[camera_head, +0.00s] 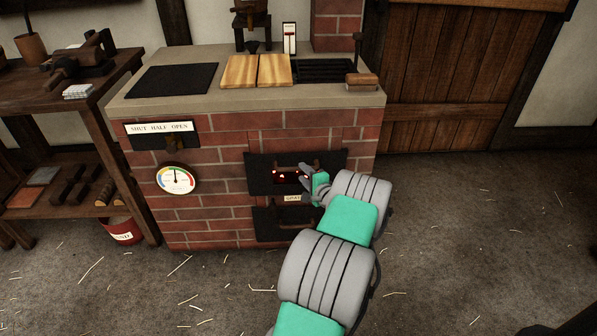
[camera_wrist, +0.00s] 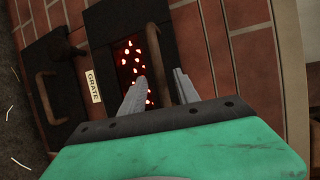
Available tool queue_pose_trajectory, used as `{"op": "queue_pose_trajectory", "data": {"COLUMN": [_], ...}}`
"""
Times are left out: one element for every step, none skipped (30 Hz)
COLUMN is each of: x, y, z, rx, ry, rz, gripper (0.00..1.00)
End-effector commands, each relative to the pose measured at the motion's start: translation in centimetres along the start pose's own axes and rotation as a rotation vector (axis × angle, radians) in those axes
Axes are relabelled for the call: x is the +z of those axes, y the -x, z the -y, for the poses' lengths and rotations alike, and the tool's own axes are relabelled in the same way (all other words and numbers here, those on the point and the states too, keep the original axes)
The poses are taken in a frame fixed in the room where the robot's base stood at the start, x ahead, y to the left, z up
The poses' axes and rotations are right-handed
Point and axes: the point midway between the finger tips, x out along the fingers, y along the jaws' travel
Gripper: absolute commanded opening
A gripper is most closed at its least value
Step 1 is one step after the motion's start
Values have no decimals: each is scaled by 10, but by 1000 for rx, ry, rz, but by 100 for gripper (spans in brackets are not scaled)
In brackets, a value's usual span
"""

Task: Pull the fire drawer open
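A brick stove front holds an upper black panel (camera_head: 262,178) with glowing red embers behind a slot, and a lower black drawer front (camera_head: 266,225) with its own handle (camera_wrist: 43,98). A "GRATE" label (camera_head: 293,198) sits between them; I cannot tell which front it names. My gripper (camera_head: 309,174) is at the right part of the upper panel. In the wrist view my gripper (camera_wrist: 160,76) has its fingers apart, one on each side of the upper dark bar handle (camera_wrist: 154,45). I see no clear contact with the handle.
The stove top (camera_head: 220,98) carries wooden boards (camera_head: 257,71) and a black plate. A gauge (camera_head: 177,179) is on the brick at left. A wooden shelf (camera_head: 85,110) and a red bucket (camera_head: 121,231) stand left. The straw-strewn floor (camera_head: 460,240) is clear at right.

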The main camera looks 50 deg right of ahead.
Motion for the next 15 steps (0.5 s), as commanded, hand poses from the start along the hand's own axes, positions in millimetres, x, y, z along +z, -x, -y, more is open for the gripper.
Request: {"op": "queue_pose_trajectory", "data": {"x": [1,1,2,1,1,2,1,1,1,1,1,1,1,1,1], "y": [-11,-17,-25,-29,-34,-38,-41,-43,-45,-45,-46,-46,-46,-46,-46], "z": [-3,-3,-3,-3,-2,-2,-2,-2,-1,-1,0,0,0,0,0], "rx": [0,0,1,1,1,2,2,2,2,2,2,2,2,2,2], "ry": [3,4,3,4,4,3,4,4,3,3,2,2,3,3,3], "rz": [4,4,4,3,3,3,3,2,2,2,2,1,1,1,1], "gripper": [38,38,38,38,38,38,38,38,38,38,38,38,38,38,38]}}
